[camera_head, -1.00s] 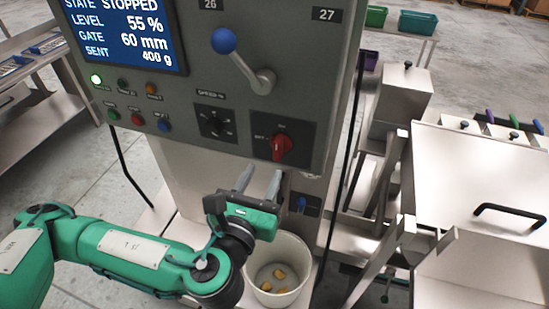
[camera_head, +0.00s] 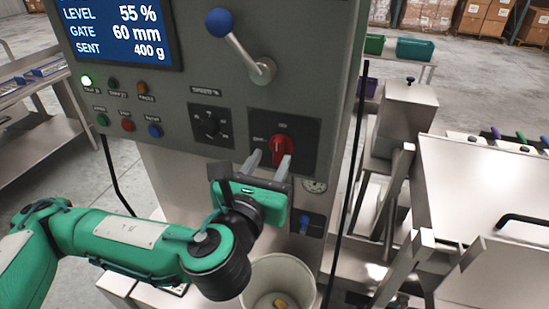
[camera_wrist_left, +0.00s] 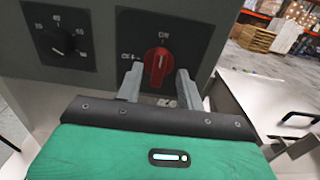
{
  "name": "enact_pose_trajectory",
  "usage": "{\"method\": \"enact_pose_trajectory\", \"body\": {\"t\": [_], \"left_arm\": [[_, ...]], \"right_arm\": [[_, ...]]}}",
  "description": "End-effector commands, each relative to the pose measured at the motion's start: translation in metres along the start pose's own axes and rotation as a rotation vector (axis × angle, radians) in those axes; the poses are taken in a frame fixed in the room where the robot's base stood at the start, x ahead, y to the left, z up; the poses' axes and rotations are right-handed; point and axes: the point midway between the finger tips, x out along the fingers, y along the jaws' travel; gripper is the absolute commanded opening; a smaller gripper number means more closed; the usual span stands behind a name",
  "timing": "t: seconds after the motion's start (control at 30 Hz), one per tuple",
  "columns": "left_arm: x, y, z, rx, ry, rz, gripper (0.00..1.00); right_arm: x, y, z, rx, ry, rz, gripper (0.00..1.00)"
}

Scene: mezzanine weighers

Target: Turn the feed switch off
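The feed switch is a red rotary knob (camera_head: 282,151) on a black plate on the grey control panel. It also shows in the left wrist view (camera_wrist_left: 157,66), where its pointer stands nearly upright toward "ON", with "OFF" at its left. My left gripper (camera_head: 268,162) is open just below and in front of the knob. In the left wrist view its two fingers (camera_wrist_left: 158,85) stand either side of the knob's lower part. I cannot tell whether they touch it. My right gripper is not in view.
A black speed dial (camera_head: 211,127) is left of the switch, and a lever with a blue ball (camera_head: 219,22) is above. The screen (camera_head: 120,33) shows level 55 %, gate 60 mm. A white bucket (camera_head: 262,268) with yellow pieces stands below. A steel hopper is at right.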

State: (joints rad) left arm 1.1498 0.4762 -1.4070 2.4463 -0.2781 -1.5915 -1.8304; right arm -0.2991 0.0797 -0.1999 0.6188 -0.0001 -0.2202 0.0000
Motion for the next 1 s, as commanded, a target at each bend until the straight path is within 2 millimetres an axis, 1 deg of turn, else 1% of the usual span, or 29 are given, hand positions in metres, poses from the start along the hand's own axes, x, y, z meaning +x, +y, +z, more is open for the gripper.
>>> {"method": "enact_pose_trajectory", "body": {"t": [0.03, 0.1, 0.23, 0.37, 0.57, 0.6, 0.67, 0.7, 0.8, 1.0], "left_arm": [[0.009, 0.001, 0.004, 0.001, 0.001, 0.003, 0.38], [0.018, 0.000, 0.004, 0.000, 0.000, 0.001, 0.38], [0.029, 0.000, 0.003, 0.000, 0.000, 0.000, 0.38], [0.033, 0.000, 0.002, -0.001, 0.000, -0.001, 0.38], [0.033, 0.000, 0.002, -0.001, 0.000, -0.002, 0.38], [0.033, 0.000, 0.002, -0.001, 0.000, -0.002, 0.36], [0.033, 0.000, 0.001, -0.001, 0.000, -0.002, 0.24], [0.033, 0.000, 0.002, -0.001, 0.000, -0.002, 0.17], [0.033, 0.000, 0.001, -0.001, 0.000, -0.001, 0.00], [0.033, 0.000, 0.001, -0.007, 0.000, -0.001, 0.00]], "right_arm": [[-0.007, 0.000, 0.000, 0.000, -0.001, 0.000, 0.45], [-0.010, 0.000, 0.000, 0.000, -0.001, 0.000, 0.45], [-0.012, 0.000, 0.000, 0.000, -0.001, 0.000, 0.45], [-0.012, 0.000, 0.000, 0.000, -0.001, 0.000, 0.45], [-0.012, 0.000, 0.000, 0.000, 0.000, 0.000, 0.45], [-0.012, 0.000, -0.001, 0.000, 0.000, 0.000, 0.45], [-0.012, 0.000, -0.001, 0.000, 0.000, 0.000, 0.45], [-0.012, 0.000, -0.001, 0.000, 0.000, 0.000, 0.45], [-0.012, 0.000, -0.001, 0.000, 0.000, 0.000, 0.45], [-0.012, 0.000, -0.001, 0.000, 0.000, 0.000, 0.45]]}}
